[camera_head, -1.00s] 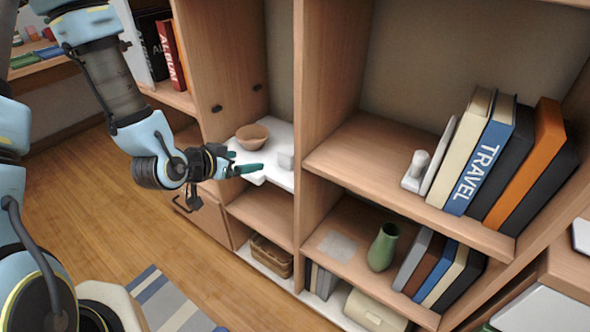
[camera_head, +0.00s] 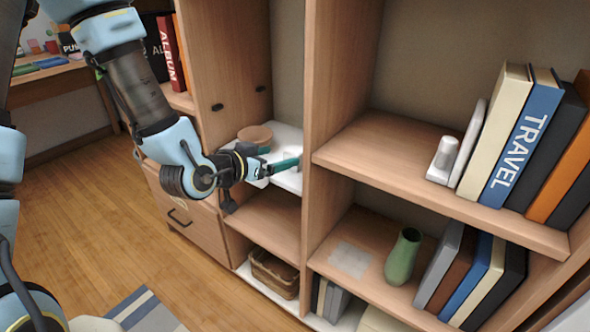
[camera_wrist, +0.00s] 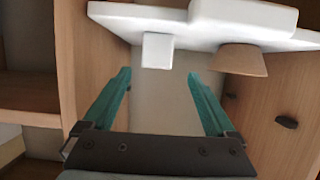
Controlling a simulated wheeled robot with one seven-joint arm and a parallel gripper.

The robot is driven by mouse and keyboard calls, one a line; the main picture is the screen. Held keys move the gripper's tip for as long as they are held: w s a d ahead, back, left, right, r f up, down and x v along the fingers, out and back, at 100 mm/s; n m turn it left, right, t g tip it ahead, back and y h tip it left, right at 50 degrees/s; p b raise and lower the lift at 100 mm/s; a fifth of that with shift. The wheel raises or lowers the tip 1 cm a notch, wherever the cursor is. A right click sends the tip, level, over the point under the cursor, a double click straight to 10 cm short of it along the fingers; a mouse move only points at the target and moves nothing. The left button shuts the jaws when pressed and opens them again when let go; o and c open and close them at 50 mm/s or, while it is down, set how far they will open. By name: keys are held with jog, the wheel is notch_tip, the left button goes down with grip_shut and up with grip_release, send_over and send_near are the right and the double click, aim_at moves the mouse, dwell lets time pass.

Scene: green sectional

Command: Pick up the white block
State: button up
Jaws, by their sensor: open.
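The white block (camera_wrist: 157,50) stands on a white shelf board (camera_wrist: 115,15) in the wrist view, which appears upside down. It lies just beyond and between the tips of my gripper (camera_wrist: 158,74), not enclosed by them. The teal fingers are open with nothing between them. In the head view my gripper (camera_head: 282,166) reaches into the left cubby over the white board, and its fingers largely hide the block (camera_head: 290,154).
A tan bowl (camera_wrist: 238,60) stands beside the block on the board; it also shows in the head view (camera_head: 256,134). A wooden upright (camera_head: 325,90) borders the cubby on the right. A green vase (camera_head: 403,257) and several books stand in other compartments.

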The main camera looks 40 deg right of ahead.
aim_at(292, 152)
jog(key=x, duration=0.7)
jog(key=shift+s+d+r, duration=0.15)
jog(key=shift+s+d, duration=0.05)
jog(key=c, duration=1.4)
jog(key=shift+c, duration=0.2)
jog(key=shift+r, duration=0.1)
